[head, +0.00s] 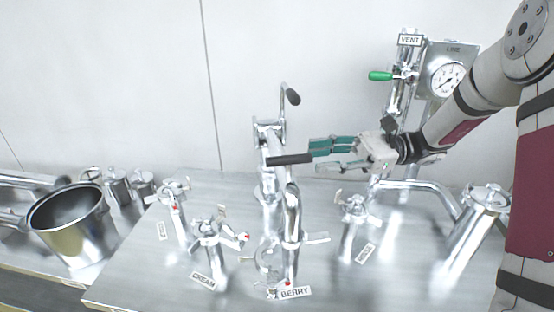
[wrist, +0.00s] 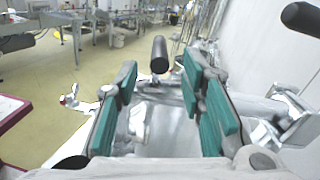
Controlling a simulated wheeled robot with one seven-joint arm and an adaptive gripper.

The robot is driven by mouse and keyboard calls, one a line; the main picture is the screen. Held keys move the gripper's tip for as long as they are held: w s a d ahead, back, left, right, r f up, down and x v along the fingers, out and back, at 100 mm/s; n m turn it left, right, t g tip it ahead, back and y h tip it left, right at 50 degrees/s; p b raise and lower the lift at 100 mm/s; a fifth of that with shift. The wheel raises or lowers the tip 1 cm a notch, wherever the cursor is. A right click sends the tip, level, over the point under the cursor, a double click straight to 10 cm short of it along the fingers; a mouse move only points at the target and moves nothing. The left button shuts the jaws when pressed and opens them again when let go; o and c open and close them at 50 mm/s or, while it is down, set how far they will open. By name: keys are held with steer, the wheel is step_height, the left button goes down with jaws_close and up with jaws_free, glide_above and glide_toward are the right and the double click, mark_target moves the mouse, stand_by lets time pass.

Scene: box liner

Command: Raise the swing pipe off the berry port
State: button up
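The swing pipe (head: 292,212) is a shiny metal tube at the middle of the bench in the head view. Its lower end stands at the port beside the BERRY label (head: 295,292); the exact seat is hard to make out. A black lever grip (head: 288,160) sticks out sideways near its top, toward my gripper (head: 314,157). My gripper has teal finger pads, is open and holds nothing. In the wrist view the black grip (wrist: 159,55) points at the camera, centred between the spread fingers, around or just beyond their tips.
A second black-tipped handle (head: 292,97) rises above the pipe's column. Ports with clamps stand around it, including one by the CREAM label (head: 204,278). A gauge panel (head: 446,78) with a green-handled VENT valve (head: 380,76) is behind my arm. A steel pot (head: 70,220) stands left.

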mark_target(276, 165)
steer(key=a, duration=0.3)
steer(key=s+a, duration=0.1)
steer(key=a, duration=0.2)
steer(key=a+p, duration=0.1)
steer(key=a, duration=0.3)
steer(key=shift+s, duration=0.15)
jaws_close()
